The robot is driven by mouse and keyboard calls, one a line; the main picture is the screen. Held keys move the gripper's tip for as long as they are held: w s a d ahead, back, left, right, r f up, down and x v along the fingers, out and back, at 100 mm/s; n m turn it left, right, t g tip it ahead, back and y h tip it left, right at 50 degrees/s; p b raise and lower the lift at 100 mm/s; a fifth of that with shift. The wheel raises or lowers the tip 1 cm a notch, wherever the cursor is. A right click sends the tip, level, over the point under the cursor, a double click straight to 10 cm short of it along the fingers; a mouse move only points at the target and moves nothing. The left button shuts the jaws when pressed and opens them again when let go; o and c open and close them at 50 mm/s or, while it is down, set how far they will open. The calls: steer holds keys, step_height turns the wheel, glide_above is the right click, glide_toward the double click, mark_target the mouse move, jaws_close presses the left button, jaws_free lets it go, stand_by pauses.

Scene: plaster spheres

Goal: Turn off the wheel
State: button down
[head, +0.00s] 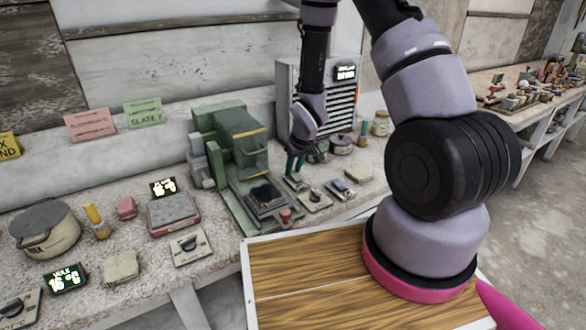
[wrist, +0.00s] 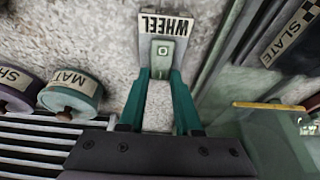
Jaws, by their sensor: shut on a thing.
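In the wrist view a pale plate lettered WHEEL (wrist: 166,24) lies on the speckled bench top, upside down in the picture. A grey-green switch piece (wrist: 161,52) with a small light square mark sits on it. My gripper (wrist: 160,76) has its two teal fingers on either side of this switch's near part and is shut on it. The exact contact is hard to see. In the head view my gripper (head: 297,163) reaches down to the bench just right of the green machine (head: 229,150), and my arm hides part of that area.
Two lidded jars (wrist: 70,97) stand close to the left of my fingers in the wrist view, beside a slatted grey unit (head: 340,110). Other small switch plates (head: 314,201) lie in front of my gripper. A pot (head: 45,230), scale (head: 173,212) and displays crowd the left bench.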

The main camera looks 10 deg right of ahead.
stand_by(0.3)
steer(key=c, duration=0.6)
jaws_free()
steer(key=shift+r, duration=0.1)
steer(key=v, duration=1)
steer(key=shift+s+r, duration=0.25)
steer(key=shift+d, duration=0.15)
